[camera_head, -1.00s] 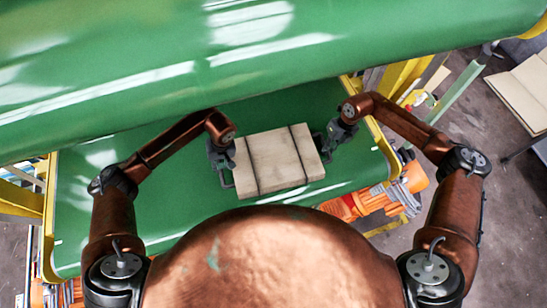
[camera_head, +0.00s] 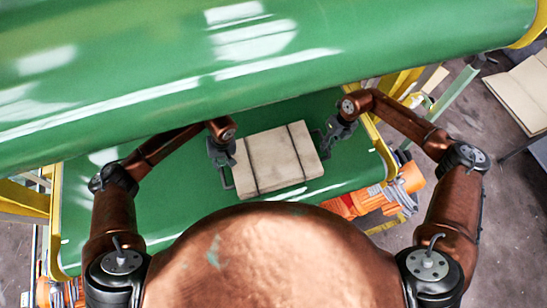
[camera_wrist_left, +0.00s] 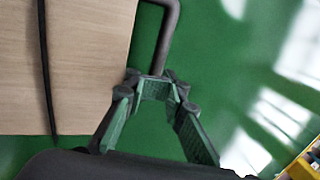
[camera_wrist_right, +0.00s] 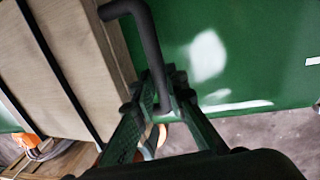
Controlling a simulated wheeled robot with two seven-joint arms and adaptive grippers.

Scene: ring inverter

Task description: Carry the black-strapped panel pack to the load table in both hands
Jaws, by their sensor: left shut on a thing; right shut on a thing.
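The panel pack (camera_head: 280,158) is a pale, flat wooden block with two black straps and a dark handle at each side. It is over the green lower belt in the head view; I cannot tell whether it touches the belt. My left gripper (camera_head: 222,155) is shut on its left handle (camera_wrist_left: 168,35), beside the pack. My right gripper (camera_head: 332,140) is shut on its right handle (camera_wrist_right: 145,35). The pack also shows in the left wrist view (camera_wrist_left: 90,70) and the right wrist view (camera_wrist_right: 80,60). I cannot identify the load table with certainty.
A large green upper belt (camera_head: 150,90) spans the far side, close beyond my arms. The lower belt (camera_head: 110,220) has yellow side frames. An orange motor (camera_head: 405,185) is at its right. Pale panels (camera_head: 525,90) lie at the far right, with grey floor (camera_head: 490,220) between.

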